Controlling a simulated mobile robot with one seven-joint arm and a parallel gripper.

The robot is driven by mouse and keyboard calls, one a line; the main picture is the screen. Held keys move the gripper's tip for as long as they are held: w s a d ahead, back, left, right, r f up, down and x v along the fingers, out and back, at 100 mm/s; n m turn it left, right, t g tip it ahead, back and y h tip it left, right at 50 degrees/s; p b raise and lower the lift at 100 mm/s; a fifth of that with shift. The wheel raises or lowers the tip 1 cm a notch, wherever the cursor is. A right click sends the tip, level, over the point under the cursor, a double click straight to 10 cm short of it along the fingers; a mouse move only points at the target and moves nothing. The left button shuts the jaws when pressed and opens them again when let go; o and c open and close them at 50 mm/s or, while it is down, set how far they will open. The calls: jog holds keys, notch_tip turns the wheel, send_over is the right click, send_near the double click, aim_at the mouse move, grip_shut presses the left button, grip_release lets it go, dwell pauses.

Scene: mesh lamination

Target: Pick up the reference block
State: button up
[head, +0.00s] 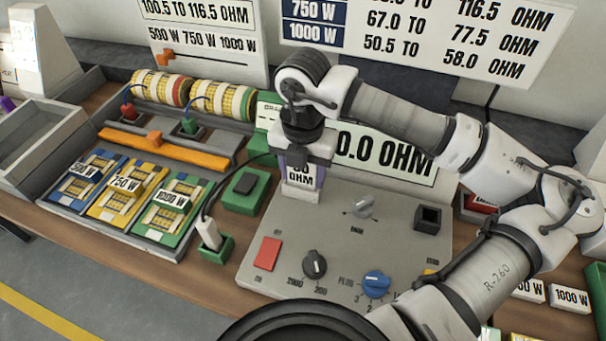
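The reference block, which I take to be the white and purple block (302,178) with a label ending in "OHM", is upright at the back left of the grey console (330,235). The upper part of its label is hidden by my gripper. My gripper (303,158) points down over the block, with its fingers around the block's top. I cannot tell whether the fingers press on it or leave a gap. The block's foot is at a pale base at the console's back edge; I cannot tell whether it touches.
The console carries a black square socket (428,218), a red switch (267,253), a black knob (314,264) and a blue knob (376,284). A display reading "0.0 OHM" (385,158) stands close behind.

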jog(key=c, duration=0.6)
jog(key=shift+r, duration=0.15)
notch_tip(320, 180, up, 20)
jog(key=b, duration=0.3)
